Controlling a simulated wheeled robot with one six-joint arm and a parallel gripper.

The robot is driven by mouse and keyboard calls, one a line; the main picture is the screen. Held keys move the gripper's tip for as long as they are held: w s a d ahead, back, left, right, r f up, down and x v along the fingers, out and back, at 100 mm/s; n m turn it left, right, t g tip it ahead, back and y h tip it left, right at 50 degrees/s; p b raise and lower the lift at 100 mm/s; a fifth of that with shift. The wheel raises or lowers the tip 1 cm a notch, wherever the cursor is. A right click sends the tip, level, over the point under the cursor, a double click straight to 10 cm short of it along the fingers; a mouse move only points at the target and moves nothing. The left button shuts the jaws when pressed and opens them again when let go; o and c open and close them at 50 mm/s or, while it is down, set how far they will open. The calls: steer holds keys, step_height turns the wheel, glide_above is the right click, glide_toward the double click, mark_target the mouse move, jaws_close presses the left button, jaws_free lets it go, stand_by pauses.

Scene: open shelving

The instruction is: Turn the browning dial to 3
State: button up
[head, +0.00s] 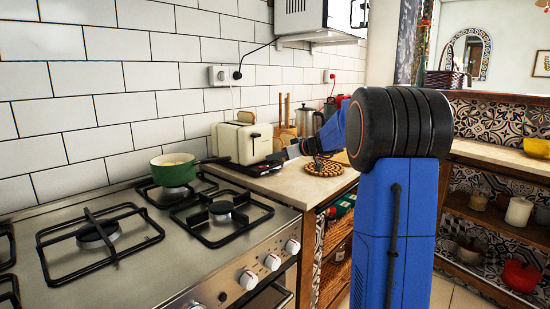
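A cream toaster (228,143) stands on the counter against the tiled wall, just right of the stove. A tan piece shows at its top slot. Its browning dial is not discernible in this view. My blue and black arm reaches in from the right. My gripper (279,158) is at the toaster's lower right end, small and dark. I cannot tell whether it touches the toaster or whether its fingers are open or shut.
A green pot (173,175) sits on a back burner of the gas stove (165,255), left of the toaster. A round woven trivet (324,168) lies on the counter (283,185). A steel press (305,121) and a red canister stand farther back.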

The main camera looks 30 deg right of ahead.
steer(key=shift+w+a+f, duration=0.15)
steer(key=shift+w+f, duration=0.05)
steer(key=shift+w, duration=0.25)
jaws_close()
steer(key=shift+a, duration=0.1)
